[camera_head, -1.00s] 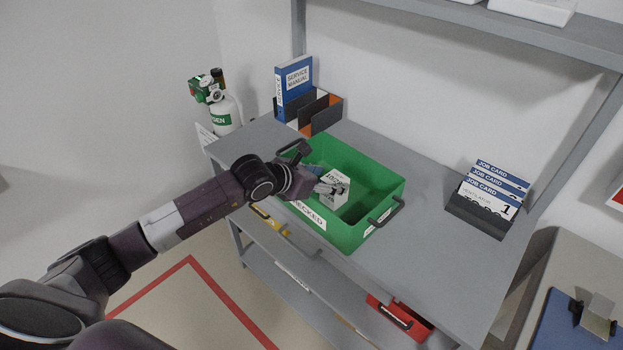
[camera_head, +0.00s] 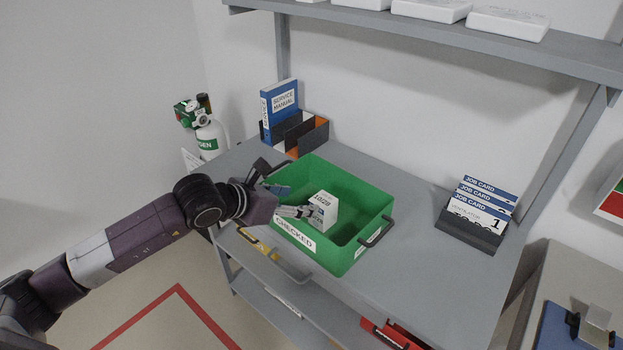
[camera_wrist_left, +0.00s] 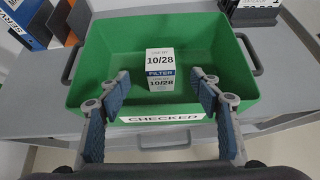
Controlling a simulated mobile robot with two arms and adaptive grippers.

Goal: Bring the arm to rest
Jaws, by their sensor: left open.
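My left arm comes in from the left in the head view. Its gripper (camera_head: 290,200) is at the near left part of the green crate labelled CHECKED (camera_head: 378,207). In the left wrist view the gripper (camera_wrist_left: 162,84) is open, its two blue-padded fingers apart with nothing between them. A white filter box (camera_head: 325,208) marked 10/28 is inside the crate; it also shows in the wrist view (camera_wrist_left: 160,62), beyond the fingertips and apart from them. The crate's front wall (camera_wrist_left: 190,110) shows between the fingers. My right gripper is not in view.
A blue service manual binder (camera_head: 281,104) stands in a dark holder at the back left. A job card rack (camera_head: 470,228) sits at the right of the grey bench (camera_head: 410,265). An oxygen cylinder (camera_head: 208,138) stands behind the left end. A shelf (camera_head: 450,35) runs overhead.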

